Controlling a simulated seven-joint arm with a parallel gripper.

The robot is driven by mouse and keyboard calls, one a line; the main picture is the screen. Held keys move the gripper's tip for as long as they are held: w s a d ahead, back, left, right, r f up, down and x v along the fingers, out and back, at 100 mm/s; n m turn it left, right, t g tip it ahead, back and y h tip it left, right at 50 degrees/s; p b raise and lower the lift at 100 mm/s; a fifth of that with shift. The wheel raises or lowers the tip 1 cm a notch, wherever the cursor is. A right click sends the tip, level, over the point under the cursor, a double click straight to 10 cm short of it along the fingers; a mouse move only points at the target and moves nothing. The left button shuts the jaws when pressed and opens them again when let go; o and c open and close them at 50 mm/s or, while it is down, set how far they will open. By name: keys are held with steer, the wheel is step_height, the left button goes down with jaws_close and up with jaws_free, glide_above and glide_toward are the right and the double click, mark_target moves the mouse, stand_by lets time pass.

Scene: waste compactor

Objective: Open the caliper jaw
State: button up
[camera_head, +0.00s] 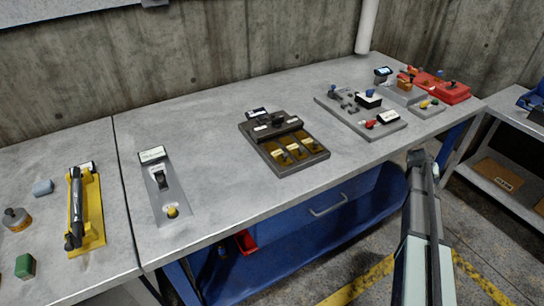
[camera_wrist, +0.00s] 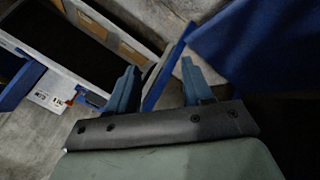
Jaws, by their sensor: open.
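I cannot tell for certain which thing is the caliper. One candidate is a yellow plate (camera_head: 93,215) with a long black bar (camera_head: 76,210) along it, lying on the left bench. Another is the grey fixture board (camera_head: 345,112) with small dark, red and blue parts, at the back right of the main bench; its parts are too small to make out a jaw. My gripper (camera_head: 420,157) is in front of the main bench's right end, apart from these things. In the wrist view my gripper (camera_wrist: 158,68) shows two blue fingers spread apart with nothing between them.
A dark board with amber blocks (camera_head: 284,147) is mid-bench, and a grey switch plate (camera_head: 164,190) lies left of it. A red box (camera_head: 440,88) stands at the back right. A blue drawer (camera_head: 325,205) is under the bench. A shelf unit (camera_head: 512,135) stands right. Bench front is clear.

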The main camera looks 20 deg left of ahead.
steer(key=w+d+r+t+h, duration=0.1)
steer(key=w+r, duration=0.4)
steer(key=r, duration=0.6)
steer(key=w+d+r+t+h, duration=0.15)
steer(key=w+r, duration=0.35)
steer(key=r, duration=0.5)
steer(key=a+r+n+y, duration=0.2)
steer(key=a, duration=1.1)
steer(key=a+r+n+y, duration=0.1)
steer(key=a+r+y, duration=0.1)
steer(key=a, duration=1.2)
steer(key=s+a+r+n+g+y, duration=0.1)
steer(key=s+a+n, duration=0.15)
steer(key=a, duration=0.85)
steer(key=s+a+n+g+y, duration=0.1)
steer(key=s+a, duration=0.3)
steer(key=a, duration=0.8)
step_height(320, 180, up, 5)
steer(key=n+g+y, duration=0.3)
steer(key=n+g, duration=0.2)
steer(key=n, duration=0.6)
glide_above(160, 178)
step_height(160, 178, down, 13)
steer(key=shift+r, duration=0.1)
